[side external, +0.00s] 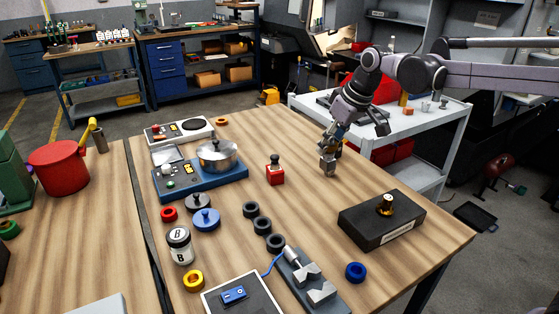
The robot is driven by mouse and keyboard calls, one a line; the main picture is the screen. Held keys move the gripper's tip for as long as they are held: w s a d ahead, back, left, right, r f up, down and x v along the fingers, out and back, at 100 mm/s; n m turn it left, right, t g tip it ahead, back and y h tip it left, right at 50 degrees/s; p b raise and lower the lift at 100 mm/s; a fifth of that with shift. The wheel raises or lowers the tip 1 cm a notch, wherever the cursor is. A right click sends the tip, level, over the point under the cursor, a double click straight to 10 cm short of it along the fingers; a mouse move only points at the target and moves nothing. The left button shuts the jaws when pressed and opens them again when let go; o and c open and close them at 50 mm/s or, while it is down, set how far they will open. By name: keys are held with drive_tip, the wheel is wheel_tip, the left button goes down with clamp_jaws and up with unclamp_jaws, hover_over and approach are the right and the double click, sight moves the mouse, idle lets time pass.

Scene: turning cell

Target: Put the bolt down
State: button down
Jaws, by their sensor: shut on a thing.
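My gripper (328,158) points down over the right-centre part of the wooden table (330,205), between a red block and a black block. It is shut on the bolt, which is small and mostly hidden by the fingers. The fingertips are low, close to the table top. I cannot tell whether the bolt touches the wood.
The red block (275,176) with a dark knob stands left of my gripper. The black block (381,221) with a brass piece is at the right. A blue machine with a metal bowl (217,156), several rings and a grey vise (308,279) stand around. Wood near the gripper is clear.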

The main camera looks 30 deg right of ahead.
drive_tip(key=shift+s+d+f, duration=0.15)
drive_tip(key=shift+s+d, duration=0.15)
drive_tip(key=shift+s, duration=0.45)
drive_tip(key=shift+a+f, duration=0.25)
drive_tip(key=shift+a, duration=0.05)
drive_tip(key=shift+w+a+f, duration=0.55)
drive_tip(key=shift+a+f, duration=1.15)
drive_tip(key=shift+f, duration=0.05)
drive_tip(key=shift+w+a+f, duration=0.55)
drive_tip(key=shift+a+f, duration=1.2)
drive_tip(key=shift+w+a+f, duration=0.55)
drive_tip(key=shift+a+f, duration=1.15)
drive_tip(key=shift+f, duration=0.05)
drive_tip(key=shift+f, duration=0.1)
drive_tip(key=c, duration=0.8)
unclamp_jaws()
drive_tip(key=shift+c, duration=0.2)
